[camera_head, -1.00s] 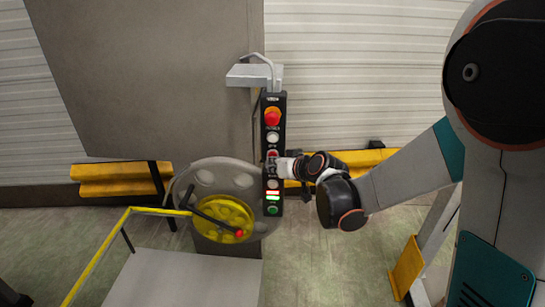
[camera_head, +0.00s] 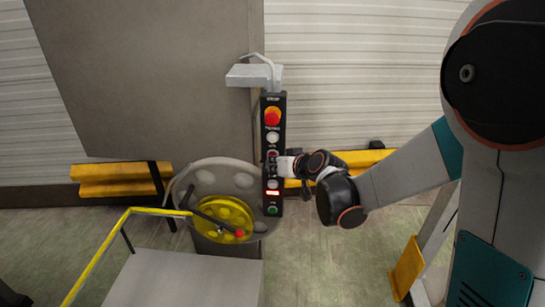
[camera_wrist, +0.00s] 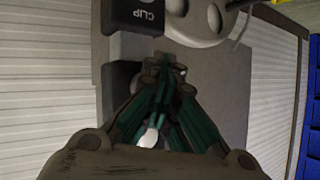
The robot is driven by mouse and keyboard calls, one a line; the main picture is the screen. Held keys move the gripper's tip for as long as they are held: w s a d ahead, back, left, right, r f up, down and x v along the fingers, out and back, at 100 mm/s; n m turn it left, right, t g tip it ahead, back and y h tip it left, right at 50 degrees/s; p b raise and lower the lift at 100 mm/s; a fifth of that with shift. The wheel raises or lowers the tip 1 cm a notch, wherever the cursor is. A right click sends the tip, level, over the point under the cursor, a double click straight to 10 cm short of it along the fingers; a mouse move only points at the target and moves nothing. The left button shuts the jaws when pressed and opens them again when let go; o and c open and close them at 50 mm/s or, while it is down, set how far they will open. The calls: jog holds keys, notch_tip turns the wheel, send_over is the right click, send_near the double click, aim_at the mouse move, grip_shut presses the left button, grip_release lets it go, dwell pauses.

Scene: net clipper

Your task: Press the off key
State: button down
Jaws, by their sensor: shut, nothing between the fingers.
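The black control panel (camera_head: 272,97) hangs upright in the head view. It carries a large red-orange mushroom button (camera_head: 272,116), a white button (camera_head: 272,137), a dark reddish button (camera_head: 272,154), a lower pale button (camera_head: 272,183), a lit red indicator (camera_head: 272,193) and a green button (camera_head: 272,210). I cannot read which key is marked off. My gripper (camera_head: 274,164) is shut and empty, its tip at the panel just below the reddish button and covering part of it. Contact cannot be told.
A grey disc with a yellow wheel (camera_head: 222,217) stands left of the panel's lower end. A yellow handrail (camera_head: 98,255) and grey platform (camera_head: 185,280) lie at lower left. Yellow barriers (camera_head: 352,160) run behind. A grey bracket (camera_head: 250,76) sits above the panel.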

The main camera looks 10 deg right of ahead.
jog(key=shift+s+a, duration=0.15)
jog(key=shift+s, duration=0.6)
jog(key=shift+s, duration=0.1)
jog(key=s, duration=0.2)
jog(key=s+a, duration=0.1)
jog(key=s, duration=0.1)
jog(key=shift+s, duration=0.4)
dwell(0.3)
jog(key=s+d+f+m+g+h+b, duration=0.1)
jog(key=s+d+b, duration=0.4)
jog(key=s, duration=0.8)
jog(key=s+d+f+m+g+h+b, duration=0.1)
jog(key=s+d+f+g+h+b, duration=0.2)
jog(key=s+d, duration=0.5)
jog(key=s+h+b, duration=0.1)
jog(key=s, duration=0.4)
jog(key=shift+s+f+m+h+b, duration=0.3)
jog(key=shift+s+f+b, duration=0.05)
